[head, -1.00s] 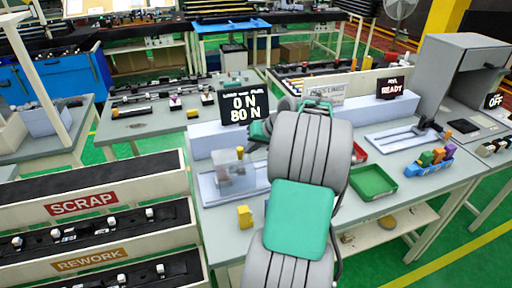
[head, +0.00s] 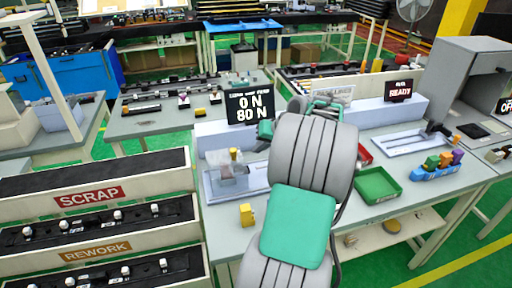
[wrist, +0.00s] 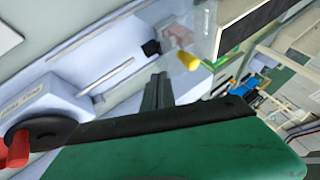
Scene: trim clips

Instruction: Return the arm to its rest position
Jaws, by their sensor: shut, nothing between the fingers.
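My arm (head: 298,228) rises through the middle of the head view, bent over the workbench, with a teal pad and grey ribbed links. It hides part of the bench and the end of the arm. In the wrist view my gripper (wrist: 158,88) shows as dark fingers close together, with nothing between them. They point over the pale fixture plate (wrist: 95,75). A yellow cylinder-like piece (wrist: 187,61) lies beyond the fingertips, apart from them as far as I can tell.
The bench holds a clear-sided fixture (head: 228,178), a yellow block (head: 246,214), a green tray (head: 377,186) and a blue holder with coloured pieces (head: 436,172). A force display (head: 248,108) stands behind. Scrap and rework racks (head: 95,195) are at the left.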

